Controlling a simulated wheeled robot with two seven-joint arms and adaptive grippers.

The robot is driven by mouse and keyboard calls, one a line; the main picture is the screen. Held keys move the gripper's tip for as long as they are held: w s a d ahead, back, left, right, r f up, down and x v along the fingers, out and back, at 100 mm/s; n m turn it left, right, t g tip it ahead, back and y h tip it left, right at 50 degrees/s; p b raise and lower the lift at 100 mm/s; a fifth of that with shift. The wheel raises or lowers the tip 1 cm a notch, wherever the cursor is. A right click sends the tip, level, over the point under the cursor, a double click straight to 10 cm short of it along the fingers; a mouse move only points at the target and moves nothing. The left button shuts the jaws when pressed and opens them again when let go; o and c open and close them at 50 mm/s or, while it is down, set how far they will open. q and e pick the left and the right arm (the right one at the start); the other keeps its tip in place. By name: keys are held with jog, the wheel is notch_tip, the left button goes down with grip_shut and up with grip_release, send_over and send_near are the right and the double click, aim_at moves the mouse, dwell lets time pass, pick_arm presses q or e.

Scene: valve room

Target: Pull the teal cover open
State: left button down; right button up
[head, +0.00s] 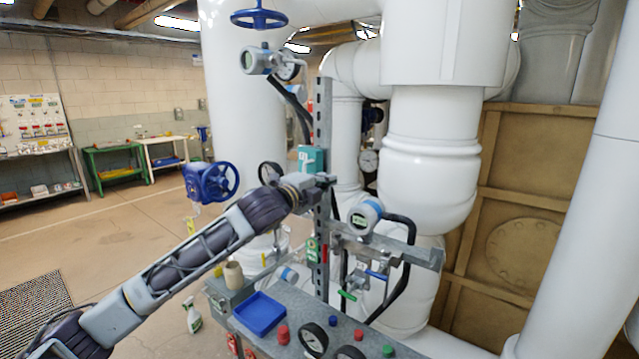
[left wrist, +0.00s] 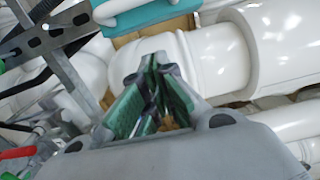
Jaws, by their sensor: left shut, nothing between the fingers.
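The teal cover (head: 311,157) is a small box-like piece on the upright slotted metal post. It also shows at the top edge of the left wrist view (left wrist: 150,17), with a pale grey bar along it; part of it is cut off there. My left gripper (head: 328,181) is just below the teal cover in the head view, in front of the post. In the left wrist view my left gripper (left wrist: 157,62) has its green-padded fingers shut with nothing between them, apart from the cover. My right gripper is not in view.
The slotted post (head: 324,110) carries gauges and a bracket with blue and green levers (head: 376,275). Below is a bench with a blue tray (head: 259,313), gauges and coloured knobs. Large white pipes (head: 430,150) stand close behind on the right. Open floor lies to the left.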

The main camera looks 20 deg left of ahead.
aim_at(305, 168)
pick_arm(q)
jog(key=shift+w+a, duration=0.2)
jog(key=shift+a, duration=0.75)
jog(key=shift+w+a, duration=0.15)
jog(key=shift+a, duration=0.8)
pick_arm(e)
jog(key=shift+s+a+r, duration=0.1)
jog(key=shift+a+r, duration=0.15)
pick_arm(q)
jog(key=shift+p, duration=0.3)
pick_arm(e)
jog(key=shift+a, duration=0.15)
